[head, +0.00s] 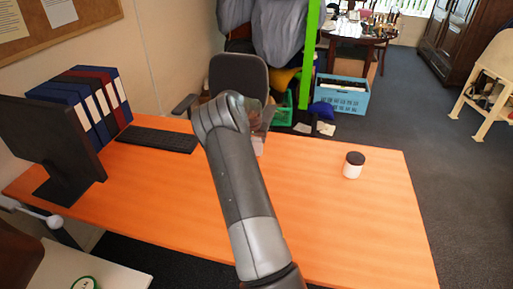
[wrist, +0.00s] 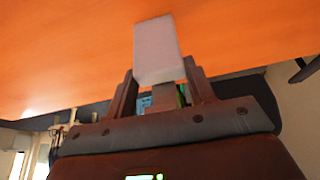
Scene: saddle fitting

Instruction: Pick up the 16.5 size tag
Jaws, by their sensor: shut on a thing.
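A pale, plain rectangular tag (wrist: 158,45) stands out from between the fingers of my gripper (wrist: 161,80) in the wrist view. My gripper is shut on it near its end. No size number is readable on the side I see, so I cannot tell from the picture that it is the 16.5 one. The orange table top fills the wrist view beyond the tag; I cannot tell whether the tag touches it. In the head view my arm hides most of my gripper and the tag, over the far edge area of the orange table (head: 330,215).
A white jar with a black lid (head: 353,165) stands on the table's right part. A monitor (head: 50,145), a keyboard (head: 157,139) and several binders (head: 105,95) are at the left. An office chair (head: 238,75) stands behind the table. The table's right front is clear.

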